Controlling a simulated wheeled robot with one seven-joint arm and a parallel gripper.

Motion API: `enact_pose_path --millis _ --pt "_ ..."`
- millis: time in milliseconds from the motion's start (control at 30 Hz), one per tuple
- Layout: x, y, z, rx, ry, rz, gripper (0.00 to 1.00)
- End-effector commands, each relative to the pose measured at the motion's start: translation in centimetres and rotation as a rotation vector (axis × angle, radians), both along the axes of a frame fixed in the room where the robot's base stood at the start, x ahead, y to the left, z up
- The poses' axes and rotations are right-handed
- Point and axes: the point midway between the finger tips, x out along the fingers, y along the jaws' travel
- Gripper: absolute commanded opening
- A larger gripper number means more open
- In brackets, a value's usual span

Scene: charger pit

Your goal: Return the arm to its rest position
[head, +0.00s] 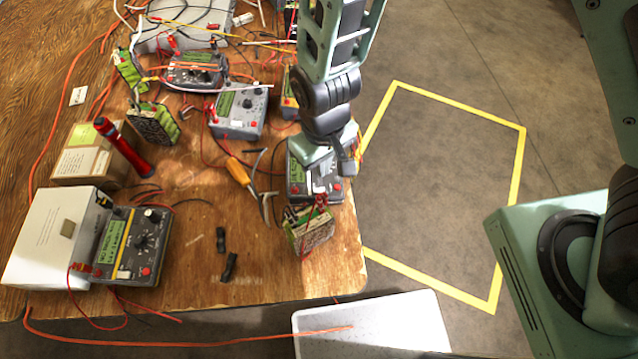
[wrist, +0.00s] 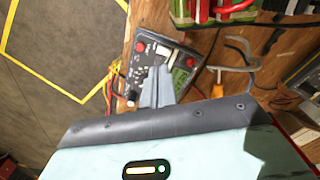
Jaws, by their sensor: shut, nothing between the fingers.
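My arm reaches down from the top of the head view, over the right edge of the wooden table (head: 200,265). My gripper (head: 348,167) hangs above a grey meter (head: 313,185) near that edge. In the wrist view my gripper's fingers (wrist: 156,88) are together with nothing between them. They are in front of the meter, which also shows there (wrist: 145,48). The meter's middle is partly hidden by the fingers. I cannot tell whether the fingertips touch it.
A green battery pack (head: 308,228) stands beside the meter. An orange-handled tool (head: 241,173), red flashlight (head: 125,148), white box (head: 60,235) and several meters crowd the table. A white bin (head: 390,330) is below the front edge. Yellow tape (head: 460,112) marks clear floor right.

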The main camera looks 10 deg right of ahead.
Motion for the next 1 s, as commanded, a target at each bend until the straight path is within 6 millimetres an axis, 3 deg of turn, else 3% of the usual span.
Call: enact_pose_path --millis 433,500,567,767,1000 --pt "0.0 0.0 -0.1 0.0 0.0 0.0 0.0" --pt "-0.2 0.1 0.9 0.013 0.007 0.0 0.0" --pt "-0.6 0.2 2.3 0.031 0.018 0.001 0.0" --pt "-3.3 -0.5 9.9 0.11 0.059 0.041 0.0" --pt "-7.7 -4.1 17.7 0.123 0.045 0.124 0.0"
